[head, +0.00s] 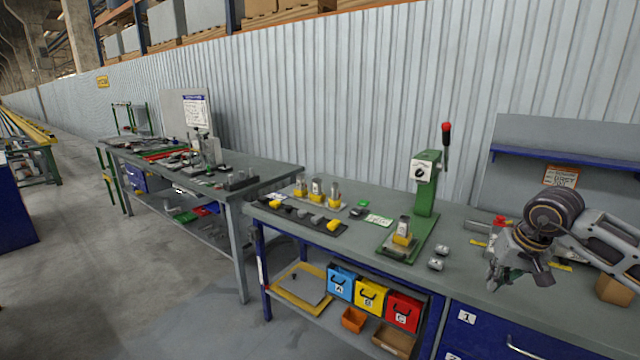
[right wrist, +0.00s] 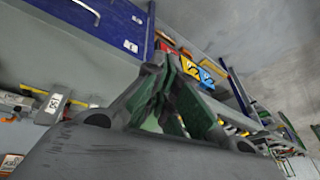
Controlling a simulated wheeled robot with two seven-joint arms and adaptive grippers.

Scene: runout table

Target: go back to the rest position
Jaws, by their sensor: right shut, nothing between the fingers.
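My right gripper (head: 510,282) hangs over the right part of the near workbench (head: 465,285), above the drawer side, with its arm coming in from the right. It is shut and holds nothing. In the right wrist view its green-padded fingers (right wrist: 172,95) meet at the tips, with the bench front and bins beyond them. My left gripper is not in either view.
A green lever press (head: 427,190) with a red knob stands on the bench. Left of it are a dark strip (head: 295,214) with grey and yellow parts and several upright pieces. Blue, yellow and red bins (head: 372,295) sit below. Another bench (head: 265,168) stands further left.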

